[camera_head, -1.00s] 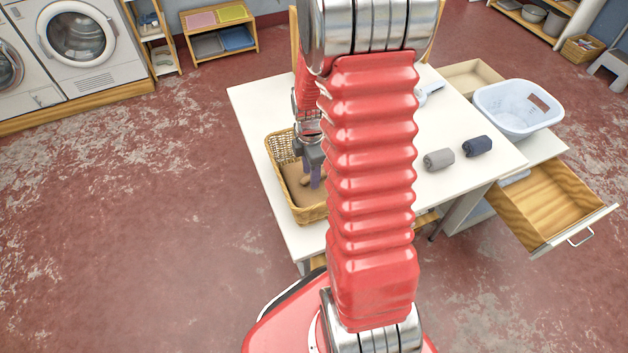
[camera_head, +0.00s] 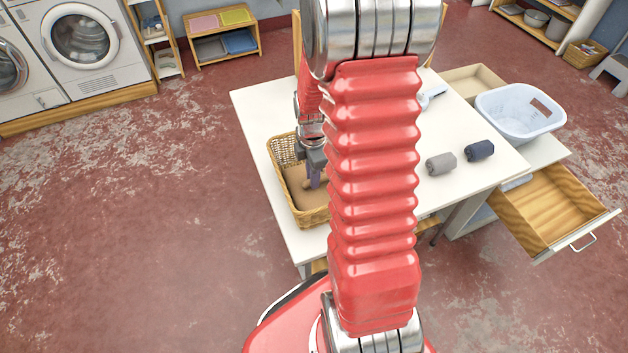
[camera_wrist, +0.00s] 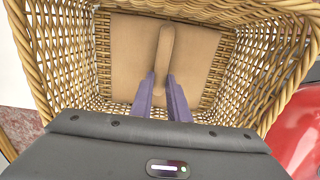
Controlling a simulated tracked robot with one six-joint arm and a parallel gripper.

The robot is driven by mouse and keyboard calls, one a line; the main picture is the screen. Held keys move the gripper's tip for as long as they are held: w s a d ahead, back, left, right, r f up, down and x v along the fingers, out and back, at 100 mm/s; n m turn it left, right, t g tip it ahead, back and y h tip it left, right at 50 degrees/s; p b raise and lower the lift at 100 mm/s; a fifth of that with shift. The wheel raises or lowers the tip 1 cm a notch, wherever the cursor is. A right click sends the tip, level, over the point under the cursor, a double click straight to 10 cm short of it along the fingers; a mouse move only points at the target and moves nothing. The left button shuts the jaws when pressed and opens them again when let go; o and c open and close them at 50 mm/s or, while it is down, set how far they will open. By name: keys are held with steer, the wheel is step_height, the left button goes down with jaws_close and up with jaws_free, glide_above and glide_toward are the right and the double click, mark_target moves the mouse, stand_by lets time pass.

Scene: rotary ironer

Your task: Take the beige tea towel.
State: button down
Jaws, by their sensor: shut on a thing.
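The beige tea towel (camera_wrist: 194,50) lies flat in the bottom of a wicker basket (camera_wrist: 68,62), with a raised ridge along its middle. In the head view the towel (camera_head: 300,196) shows in the basket (camera_head: 314,216) at the table's left side. My gripper (camera_wrist: 161,84) reaches down into the basket, its two purple fingers on either side of the near end of the ridge. It is shut on the towel. In the head view my gripper (camera_head: 316,180) is partly hidden by my red arm.
The basket walls stand close around my gripper. On the white table (camera_head: 262,110), a grey roll (camera_head: 440,163) and a dark blue roll (camera_head: 479,150) lie to the right. A pale blue laundry basket (camera_head: 518,110) and an open drawer (camera_head: 550,205) are farther right.

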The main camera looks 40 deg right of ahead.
steer(key=shift+r, duration=0.15)
step_height(320, 180, up, 10)
stand_by(0.5)
stand_by(0.4)
